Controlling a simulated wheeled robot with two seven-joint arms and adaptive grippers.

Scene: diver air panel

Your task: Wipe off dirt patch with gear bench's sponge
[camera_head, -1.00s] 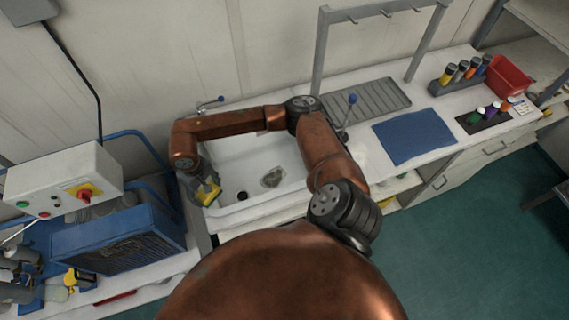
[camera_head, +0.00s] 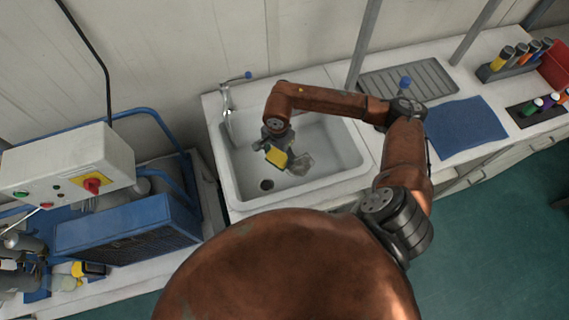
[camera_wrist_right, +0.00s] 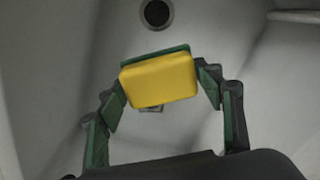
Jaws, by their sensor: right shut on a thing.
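The yellow sponge with a green back (camera_head: 276,157) is in my right gripper (camera_head: 272,147), over the white sink basin (camera_head: 235,180). In the right wrist view the sponge (camera_wrist_right: 160,80) sits between the two fingers of the gripper (camera_wrist_right: 158,88), which are shut on its sides. The brownish-grey dirt patch (camera_head: 301,164) is on the basin floor, just right of the sponge and partly hidden by it. In the right wrist view the sponge hides most of that spot. I cannot tell whether the sponge touches the basin. My left gripper is not in view.
A tap (camera_head: 228,108) stands at the sink's back left corner and a dark drain (camera_head: 267,184) lies in the basin floor. A control box (camera_head: 70,165) stands left.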

